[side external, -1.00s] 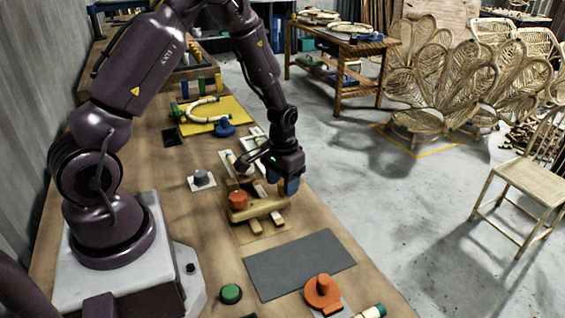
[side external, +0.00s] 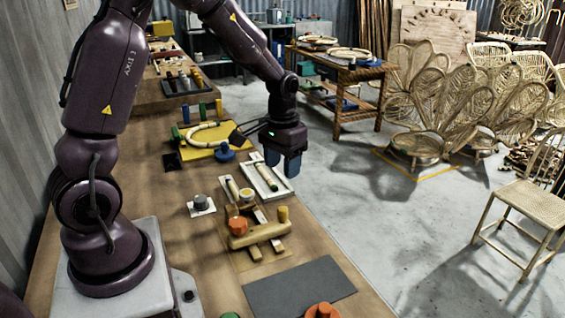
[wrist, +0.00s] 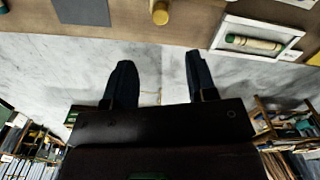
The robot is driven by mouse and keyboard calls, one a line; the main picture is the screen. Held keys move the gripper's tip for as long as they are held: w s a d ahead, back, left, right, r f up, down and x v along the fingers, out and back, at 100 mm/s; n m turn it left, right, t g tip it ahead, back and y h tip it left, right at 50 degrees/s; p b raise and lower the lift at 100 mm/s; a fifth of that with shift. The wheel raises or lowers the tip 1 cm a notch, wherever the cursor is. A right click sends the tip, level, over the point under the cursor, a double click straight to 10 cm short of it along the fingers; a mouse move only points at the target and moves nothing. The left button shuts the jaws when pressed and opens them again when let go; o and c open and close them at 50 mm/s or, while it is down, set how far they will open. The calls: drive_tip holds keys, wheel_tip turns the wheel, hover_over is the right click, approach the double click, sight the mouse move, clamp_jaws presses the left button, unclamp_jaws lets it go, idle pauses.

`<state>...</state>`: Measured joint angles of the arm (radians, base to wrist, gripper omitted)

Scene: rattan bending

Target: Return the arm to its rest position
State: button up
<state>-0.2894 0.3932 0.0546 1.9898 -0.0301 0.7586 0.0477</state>
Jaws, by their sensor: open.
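My gripper (side external: 283,165) is open and empty in the side view. It hangs in the air over the right edge of the workbench (side external: 200,262), its two blue fingers pointing down. In the wrist view the two dark fingers (wrist: 160,85) are spread apart with only grey floor between them. My arm reaches from its base at the lower left up and over to the right. The wooden clamp fixture (side external: 262,233) with an orange knob stands below and in front of my gripper, apart from it.
A white tray (side external: 285,189) with a green-ended rattan piece lies just below my gripper. A yellow board (side external: 235,134) with a bent rattan hoop lies behind. A grey mat (side external: 300,288) is at the front. A wooden table (side external: 346,80) and rattan chairs stand on the floor beyond.

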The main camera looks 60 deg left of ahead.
drive_tip(key=s+d+r+m+t, duration=0.3)
drive_tip(key=s+d+r+t, duration=0.2)
drive_tip(key=s+d+r, duration=0.7)
drive_tip(key=s+r, duration=0.3)
drive_tip(key=r, duration=0.1)
drive_tip(key=shift+r+m+t, duration=0.2)
drive_tip(key=shift+m+t, duration=0.1)
idle(1.5)
